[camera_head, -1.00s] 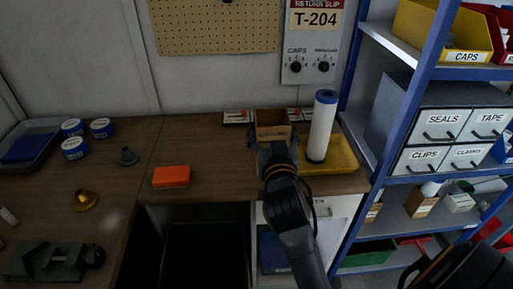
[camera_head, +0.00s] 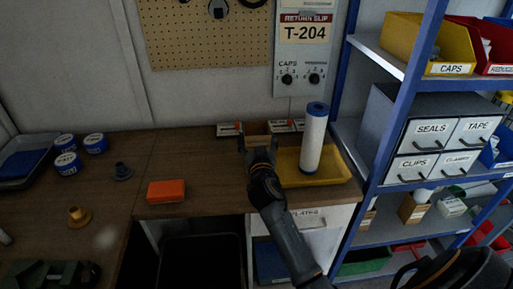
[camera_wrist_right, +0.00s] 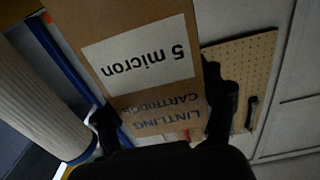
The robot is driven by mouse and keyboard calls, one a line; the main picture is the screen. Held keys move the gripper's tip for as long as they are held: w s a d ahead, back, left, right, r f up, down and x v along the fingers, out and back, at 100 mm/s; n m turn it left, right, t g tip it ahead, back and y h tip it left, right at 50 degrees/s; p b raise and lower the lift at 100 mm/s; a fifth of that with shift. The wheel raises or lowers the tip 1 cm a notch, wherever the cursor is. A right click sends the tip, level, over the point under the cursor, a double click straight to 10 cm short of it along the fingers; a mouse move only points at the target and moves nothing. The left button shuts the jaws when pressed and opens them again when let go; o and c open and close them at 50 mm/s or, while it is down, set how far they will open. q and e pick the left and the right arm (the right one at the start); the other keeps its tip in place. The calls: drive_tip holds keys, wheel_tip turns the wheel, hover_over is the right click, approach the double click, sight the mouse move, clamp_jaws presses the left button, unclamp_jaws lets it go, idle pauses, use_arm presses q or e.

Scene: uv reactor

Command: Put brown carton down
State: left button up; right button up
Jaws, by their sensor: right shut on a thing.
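The brown carton shows in the head view (camera_head: 256,128), partly hidden behind my right gripper, at the back of the wooden workbench (camera_head: 205,165). It is just left of the yellow tray (camera_head: 330,176). My right gripper (camera_head: 259,152) is shut on the carton. In the right wrist view the carton (camera_wrist_right: 190,22) fills the middle between the two dark fingers (camera_wrist_right: 164,118), with a white "5 micron" label and upside-down lettering. The carton's underside is hidden, so I cannot tell whether it touches the bench. My left gripper is not in view.
A white filter cartridge with blue ends (camera_head: 312,140) stands upright in the yellow tray, close right of the carton. Small red-and-white boxes (camera_head: 229,129) lie behind. An orange block (camera_head: 166,191) lies left on the bench, with clear wood between. A blue-framed shelf (camera_head: 395,110) stands at right.

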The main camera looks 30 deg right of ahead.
drive_tip(key=shift+w+f, duration=0.15)
drive_tip(key=shift+f, duration=1.65)
drive_tip(key=shift+f, duration=0.15)
drive_tip(key=o, duration=1.1)
